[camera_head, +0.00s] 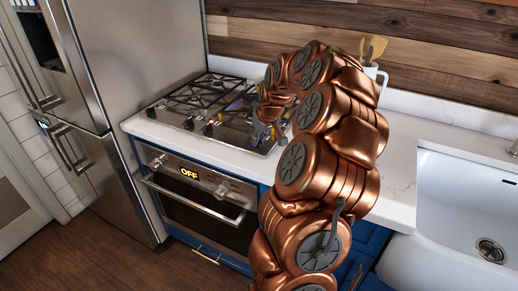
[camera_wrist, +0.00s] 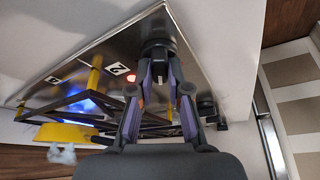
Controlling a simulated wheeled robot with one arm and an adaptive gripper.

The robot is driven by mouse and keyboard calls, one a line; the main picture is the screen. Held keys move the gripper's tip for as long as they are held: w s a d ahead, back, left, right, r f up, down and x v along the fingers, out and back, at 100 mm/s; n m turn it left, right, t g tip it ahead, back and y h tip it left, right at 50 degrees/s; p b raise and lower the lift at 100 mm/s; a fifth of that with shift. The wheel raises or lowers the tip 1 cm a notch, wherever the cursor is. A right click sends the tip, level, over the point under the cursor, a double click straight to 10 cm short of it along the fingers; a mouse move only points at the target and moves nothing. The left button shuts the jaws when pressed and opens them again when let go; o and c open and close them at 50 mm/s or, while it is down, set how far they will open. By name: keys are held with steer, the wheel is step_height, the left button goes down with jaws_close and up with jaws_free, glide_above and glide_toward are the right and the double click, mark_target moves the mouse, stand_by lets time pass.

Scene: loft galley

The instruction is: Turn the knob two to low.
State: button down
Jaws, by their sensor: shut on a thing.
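The cooktop (camera_head: 172,112) is set in the white counter, with several dark knobs along its front. In the wrist view, a label "2" (camera_wrist: 118,69) and a small red light (camera_wrist: 131,78) are beside a dark knob (camera_wrist: 157,50), which I take to be knob two. My gripper (camera_wrist: 158,75) is shut on this knob, one finger on each side. The knob's pointer and exact setting are hidden. In the head view my gripper (camera_head: 268,130) is at the right end of the cooktop, partly hidden by my copper-coloured arm.
A blue glow (camera_wrist: 92,103) shows among the grates, near a yellow object (camera_wrist: 65,132). The oven (camera_head: 190,205) below reads "OFF". A fridge (camera_head: 130,80) stands left, a white sink (camera_head: 465,205) right. A utensil holder (camera_head: 375,74) stands behind my arm.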

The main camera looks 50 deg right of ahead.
steer(key=m+b, duration=0.1)
steer(key=b, duration=0.1)
steer(key=m+h+b, duration=0.1)
steer(key=m+b, duration=0.1)
steer(key=shift+f+g, duration=0.25)
steer(key=shift+g, duration=0.05)
steer(key=shift+a+r+m+h+b, duration=0.15)
steer(key=shift+m+h+b, duration=0.35)
steer(key=shift+m+b, duration=0.55)
steer(key=shift+r+g, duration=0.1)
steer(key=shift+g, duration=0.2)
steer(key=c, duration=1.1)
jaws_free()
steer(key=v, duration=1.2)
